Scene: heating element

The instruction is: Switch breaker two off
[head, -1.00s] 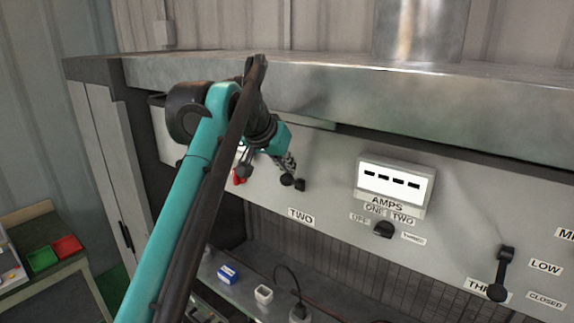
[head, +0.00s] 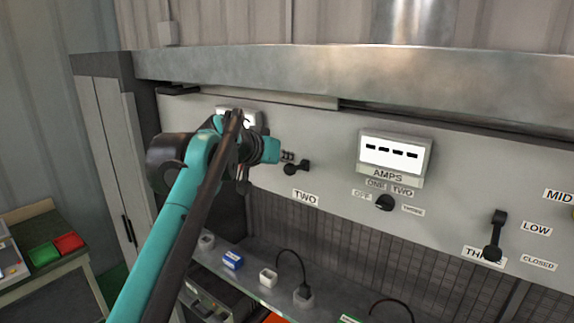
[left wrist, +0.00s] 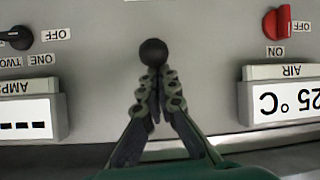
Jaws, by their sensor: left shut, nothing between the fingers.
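The breaker two lever (head: 303,166), black with a round knob, sticks out of the grey panel above the TWO label (head: 305,198). My left gripper (head: 288,156) is shut and empty, its tips close beside this lever. In the left wrist view, the round black knob (left wrist: 153,52) shows straight beyond the closed fingertips (left wrist: 153,76). The knob overlaps the tips there, and I cannot tell whether they touch. The lever's shaft is hidden behind the knob in that view. My right gripper is not in view.
The AMPS display (head: 396,155) and its black selector (head: 385,202) are to the right. Breaker three's lever (head: 497,235) is farther right. In the left wrist view, a red switch (left wrist: 276,24) sits by the AIR display (left wrist: 290,100). A metal ledge (head: 300,75) overhangs the panel.

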